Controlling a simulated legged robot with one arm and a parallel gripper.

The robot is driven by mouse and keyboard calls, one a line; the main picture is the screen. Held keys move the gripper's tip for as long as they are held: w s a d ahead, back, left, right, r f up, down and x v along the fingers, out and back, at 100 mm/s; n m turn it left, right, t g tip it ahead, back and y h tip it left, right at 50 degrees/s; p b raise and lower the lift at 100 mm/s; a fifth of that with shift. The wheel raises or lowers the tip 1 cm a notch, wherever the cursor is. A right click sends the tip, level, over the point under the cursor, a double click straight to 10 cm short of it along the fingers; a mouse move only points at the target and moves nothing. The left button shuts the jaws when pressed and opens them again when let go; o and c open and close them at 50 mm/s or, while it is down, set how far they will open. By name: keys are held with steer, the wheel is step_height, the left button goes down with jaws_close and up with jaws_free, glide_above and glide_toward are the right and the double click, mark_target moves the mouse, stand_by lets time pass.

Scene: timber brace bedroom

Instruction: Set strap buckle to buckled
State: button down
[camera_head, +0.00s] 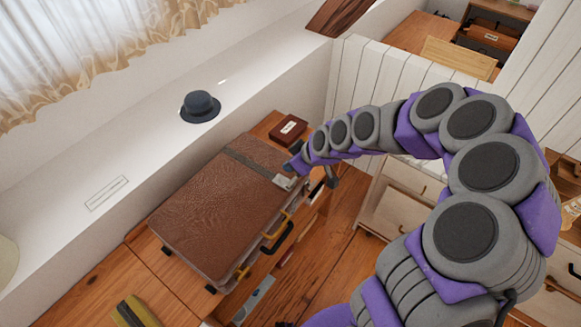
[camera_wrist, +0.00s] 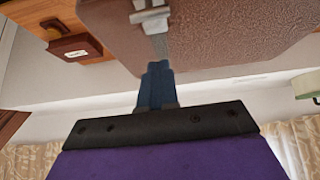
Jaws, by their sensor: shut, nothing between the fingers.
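A brown leather suitcase (camera_head: 207,215) lies closed on a wooden surface; it fills the top of the wrist view (camera_wrist: 225,35). A dark strap (camera_head: 252,165) crosses its lid near the right end. The metal strap buckle (camera_head: 284,182) sits at the lid's front edge. In the wrist view the buckle (camera_wrist: 150,17) shows as pale metal pieces on the grey strap (camera_wrist: 160,46). Whether it is fastened is unclear. My gripper (camera_head: 291,167) is close by the buckle. In the wrist view its blue fingers (camera_wrist: 157,72) are together and empty, just short of the strap; contact is unclear.
A small red-brown box (camera_head: 288,129) stands behind the suitcase; it also shows in the wrist view (camera_wrist: 74,47). A dark hat (camera_head: 200,107) rests on the white ledge (camera_head: 130,150). Yellow and black handles (camera_head: 278,233) stick out along the suitcase's front. Wooden floor (camera_head: 335,250) lies to the right.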

steer(key=s+d+r, duration=0.4)
steer(key=d+r, duration=0.1)
steer(key=d, duration=0.2)
steer(key=shift+s+d+p, duration=0.25)
steer(key=shift+s+p, duration=0.15)
steer(key=shift+p, duration=0.05)
steer(key=shift+a+r, duration=0.1)
steer(key=s+d+r+m+g+h, duration=0.1)
steer(key=s+r+m+g+h, duration=0.1)
steer(key=s, duration=0.8)
steer(key=s+d+r+m+g+h, duration=0.1)
steer(key=s+m, duration=0.4)
steer(key=s, duration=0.5)
steer(key=s+d+r+m+g+h, duration=0.2)
steer(key=s+r, duration=0.3)
steer(key=s, duration=0.5)
steer(key=shift+s+d+r+m+g+h, duration=0.3)
steer(key=shift+d+m+g, duration=0.2)
steer(key=shift+d+m, duration=0.3)
steer(key=shift+a, duration=0.1)
